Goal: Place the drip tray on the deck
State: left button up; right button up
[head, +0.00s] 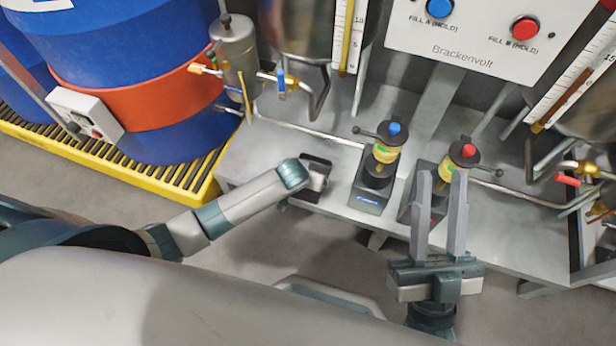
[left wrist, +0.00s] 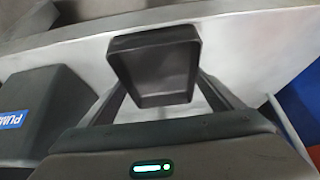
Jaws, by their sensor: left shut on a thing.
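The drip tray (left wrist: 153,66) is a small dark open-topped box, held between the two fingers of my left gripper (left wrist: 163,95) in the left wrist view. In the head view the left gripper (head: 317,178) is over the front part of the grey metal deck (head: 262,150), left of the blue-topped pump. The tray's dark rim (head: 316,159) shows just beyond it, and the rest is largely hidden. I cannot tell whether the tray touches the deck. My right gripper (head: 441,180) is open and empty, fingers upright, in front of the red-topped pump.
A blue-topped pump (head: 381,160) and a red-topped pump (head: 462,155) stand on dark bases on the deck. A thin pipe (head: 320,133) runs behind the left gripper. Blue drums (head: 150,60) stand on a yellow pallet (head: 190,190) at left. Bare deck lies left of the gripper.

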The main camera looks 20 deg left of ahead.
pick_arm(q)
jog(key=o, duration=1)
jog(key=shift+f, duration=0.1)
jog(key=shift+s+r, duration=0.15)
jog(key=shift+r, duration=0.35)
jog(key=p+v, duration=0.1)
jog(key=v, duration=0.2)
jog(key=shift+p, duration=0.3)
jog(key=shift+p+v, duration=1.4)
jog(key=shift+v, duration=2.7)
pick_arm(e)
jog(key=w+f+g+h, duration=0.2)
jog(key=f+g, duration=0.6)
jog(key=f, duration=0.5)
jog(key=shift+w+a+h, duration=0.4)
jog(key=shift+w+a, duration=0.05)
jog(key=shift+w, duration=0.35)
